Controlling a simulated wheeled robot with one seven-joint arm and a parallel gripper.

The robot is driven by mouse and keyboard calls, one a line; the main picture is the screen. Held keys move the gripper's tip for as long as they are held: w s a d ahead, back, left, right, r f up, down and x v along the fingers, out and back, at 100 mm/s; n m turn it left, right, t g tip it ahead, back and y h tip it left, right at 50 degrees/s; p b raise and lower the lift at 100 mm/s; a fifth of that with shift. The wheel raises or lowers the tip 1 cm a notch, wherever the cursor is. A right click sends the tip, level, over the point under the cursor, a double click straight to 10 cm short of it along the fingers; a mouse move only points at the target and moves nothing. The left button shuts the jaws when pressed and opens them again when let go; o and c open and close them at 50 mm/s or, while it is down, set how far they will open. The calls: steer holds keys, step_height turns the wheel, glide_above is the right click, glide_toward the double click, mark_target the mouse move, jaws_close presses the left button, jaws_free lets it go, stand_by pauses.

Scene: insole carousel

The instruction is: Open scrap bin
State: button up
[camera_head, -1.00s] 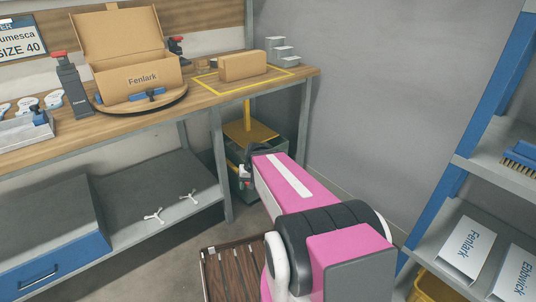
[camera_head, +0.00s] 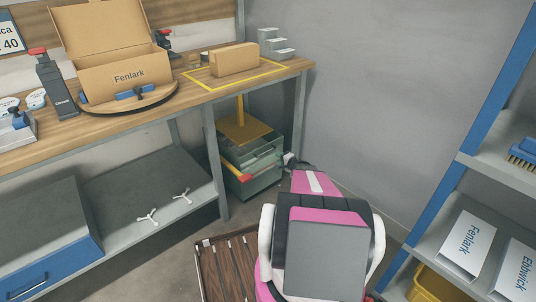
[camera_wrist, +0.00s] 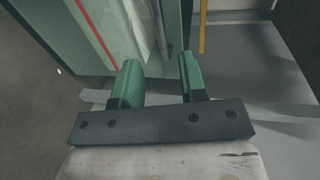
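The scrap bin (camera_head: 262,184) appears to be the grey-green container on the floor under the right end of the workbench. Yellow parts (camera_head: 243,130) show at its top and left edge, with a red mark on its front; I cannot tell whether its lid is open. In the wrist view, a pale green wall with a red stripe, likely the bin (camera_wrist: 82,30), is just beyond the fingers. My gripper (camera_wrist: 157,62) has its two green fingers apart with nothing between them. In the head view it is small, just right of the bin, partly hidden by my arm.
The workbench (camera_head: 190,92) holds an open Fenlark box (camera_head: 125,76) on a turntable. A lower shelf (camera_head: 150,190) is left of the bin. A blue-framed rack (camera_head: 440,205) stands at right.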

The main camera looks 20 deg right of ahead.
mark_target(268, 152)
steer(key=x, duration=1)
steer(key=shift+w, duration=0.35)
steer(key=shift+c, duration=0.4)
jaws_close()
steer(key=shift+s, duration=0.1)
